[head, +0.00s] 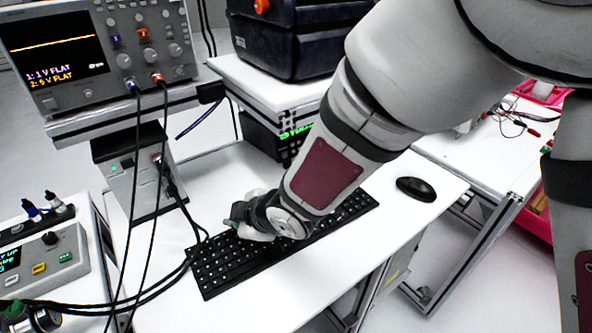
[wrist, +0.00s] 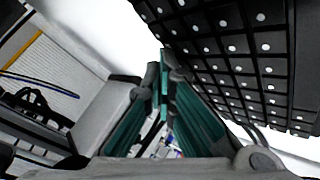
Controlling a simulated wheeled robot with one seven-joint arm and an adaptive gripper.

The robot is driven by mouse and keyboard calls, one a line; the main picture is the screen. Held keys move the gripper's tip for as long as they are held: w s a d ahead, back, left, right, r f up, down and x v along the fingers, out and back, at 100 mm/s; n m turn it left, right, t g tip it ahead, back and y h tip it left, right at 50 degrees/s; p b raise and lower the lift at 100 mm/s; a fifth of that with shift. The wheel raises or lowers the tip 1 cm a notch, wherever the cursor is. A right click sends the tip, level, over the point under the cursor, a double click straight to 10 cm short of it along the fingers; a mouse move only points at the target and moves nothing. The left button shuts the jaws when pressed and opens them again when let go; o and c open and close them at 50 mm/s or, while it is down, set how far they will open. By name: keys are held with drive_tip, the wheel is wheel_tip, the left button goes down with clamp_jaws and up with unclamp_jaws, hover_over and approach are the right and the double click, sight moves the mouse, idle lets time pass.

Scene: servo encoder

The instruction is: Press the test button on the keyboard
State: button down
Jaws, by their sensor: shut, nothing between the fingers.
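A black keyboard (head: 229,264) lies on the white table, and my arm crosses over its middle part. It also shows large and tilted in the wrist view (wrist: 240,60). My gripper (head: 236,222) is at the far edge of the keyboard, left of its middle. In the wrist view its teal-padded fingers (wrist: 163,75) are shut with nothing between them, and their tips lie beside the keyboard's edge. I cannot tell whether they touch it. No key can be made out as the test button; the key labels are too small to read.
A black mouse (head: 416,189) lies right of the keyboard. An oscilloscope (head: 100,48) stands on a shelf at the upper left, with black cables hanging down past the keyboard's left end. A grey box (head: 138,170) stands behind the keyboard. The white table (head: 345,245) is bare in front.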

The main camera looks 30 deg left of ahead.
drive_tip(key=shift+r+p, duration=0.45)
drive_tip(key=shift+r, duration=0.35)
wheel_tip(320, 180, up, 5)
drive_tip(key=p, duration=0.4)
idle(0.9)
